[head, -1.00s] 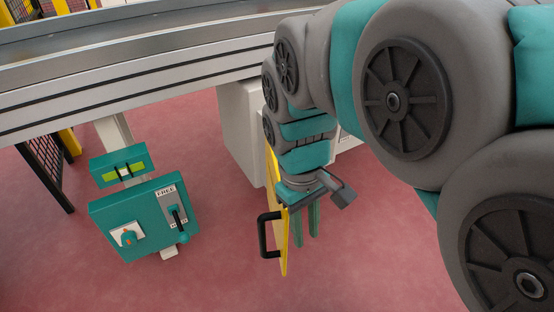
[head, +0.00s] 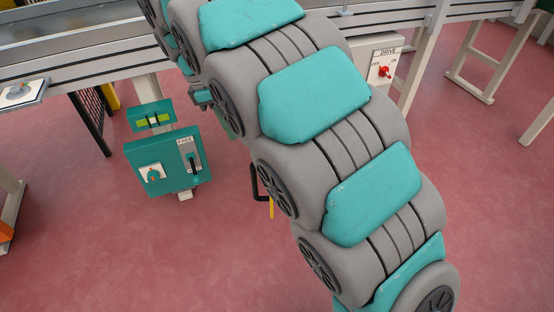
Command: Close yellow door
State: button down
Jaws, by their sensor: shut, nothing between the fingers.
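The yellow door is mostly hidden behind my arm. Only a thin yellow strip (head: 271,208) of its lower edge shows, with its black handle (head: 256,184) to the left of it. The door stands out from the pale cabinet, seen nearly edge-on. My gripper (head: 226,119) is partly hidden by my arm, up and left of the handle and apart from it. Its teal fingers look shut and hold nothing. How far the door is open cannot be told.
A teal control box (head: 166,165) on a post stands left of the handle. The pale cabinet with a red DRIVE switch (head: 384,72) is right of my arm. A conveyor rail (head: 75,68) runs across the top. The red floor in front is clear.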

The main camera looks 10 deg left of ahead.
jog(key=w+d+f, duration=0.1)
jog(key=d+f, duration=0.5)
jog(key=f, duration=0.3)
jog(key=shift+f+b, duration=0.4)
jog(key=shift+b, duration=0.05)
jog(key=shift+w+d, duration=0.1)
